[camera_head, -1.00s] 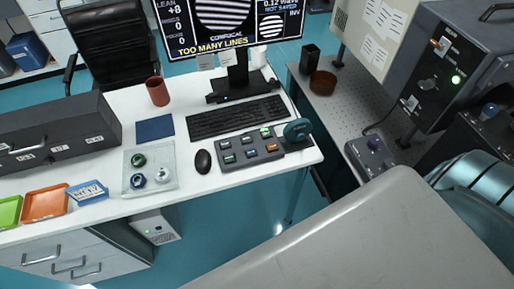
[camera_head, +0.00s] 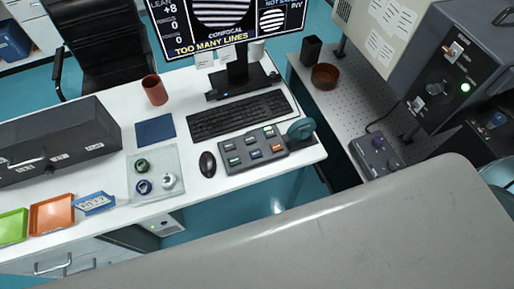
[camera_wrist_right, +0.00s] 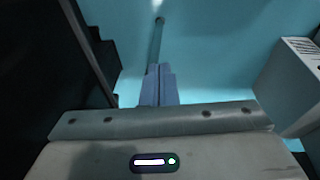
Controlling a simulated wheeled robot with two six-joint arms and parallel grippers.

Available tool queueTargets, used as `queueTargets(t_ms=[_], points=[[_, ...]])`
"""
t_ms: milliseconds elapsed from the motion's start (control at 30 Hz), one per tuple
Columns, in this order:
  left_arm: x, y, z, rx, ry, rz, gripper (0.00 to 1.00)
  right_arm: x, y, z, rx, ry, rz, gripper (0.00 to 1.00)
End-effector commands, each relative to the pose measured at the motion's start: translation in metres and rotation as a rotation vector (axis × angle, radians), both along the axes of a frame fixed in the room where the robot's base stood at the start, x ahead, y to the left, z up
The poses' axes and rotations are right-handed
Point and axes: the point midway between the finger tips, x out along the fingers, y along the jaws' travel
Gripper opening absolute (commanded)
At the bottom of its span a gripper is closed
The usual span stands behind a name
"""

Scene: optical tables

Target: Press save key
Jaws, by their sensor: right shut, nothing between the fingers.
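A dark grey keypad (camera_head: 243,159) lies on the white desk, right of the mouse and in front of the keyboard. It has two rows of small keys, with green, blue-grey and orange tops; their labels are too small to read, so I cannot tell which is save. A round teal knob (camera_head: 301,129) stands at its right end. My right gripper (camera_wrist_right: 159,70) shows in the right wrist view with its fingers together and empty, over the teal floor. The keypad is not in that view. My left gripper is in neither view.
The monitor (camera_head: 212,22) reads "TOO MANY LINES" and "NOT SAVED" is partly cut off. The keyboard (camera_head: 238,115), mouse (camera_head: 207,164) and a clear tray with rings (camera_head: 155,160) surround the keypad. A control box (camera_head: 376,155) stands on the perforated table at right.

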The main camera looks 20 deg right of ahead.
Motion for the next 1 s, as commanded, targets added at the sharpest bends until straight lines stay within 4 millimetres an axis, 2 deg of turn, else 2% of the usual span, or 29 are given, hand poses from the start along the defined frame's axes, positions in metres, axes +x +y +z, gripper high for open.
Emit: queueTargets(t_ms=[33, 200, 367, 400, 500, 700, 1000], points=[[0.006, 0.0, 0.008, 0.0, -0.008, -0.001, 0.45, 0.007, 0.002, 0.031, 0.0, -0.014, 0.004, 0.0], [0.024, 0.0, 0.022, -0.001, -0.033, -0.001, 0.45, 0.023, 0.011, 0.114, 0.003, -0.041, 0.029, 0.0], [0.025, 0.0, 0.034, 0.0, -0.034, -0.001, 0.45, 0.037, 0.024, 0.192, 0.015, -0.078, 0.112, 0.0], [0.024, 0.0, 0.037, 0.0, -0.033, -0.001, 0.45, 0.041, 0.029, 0.211, 0.02, -0.089, 0.156, 0.0], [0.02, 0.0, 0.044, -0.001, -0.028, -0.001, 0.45, 0.06, 0.046, 0.251, 0.038, -0.134, 0.332, 0.0], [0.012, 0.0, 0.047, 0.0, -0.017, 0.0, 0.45, 0.107, 0.079, 0.274, 0.054, -0.247, 0.707, 0.0], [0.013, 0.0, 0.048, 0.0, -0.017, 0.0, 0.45, 0.182, 0.123, 0.286, 0.002, -0.484, 1.185, 0.0]])
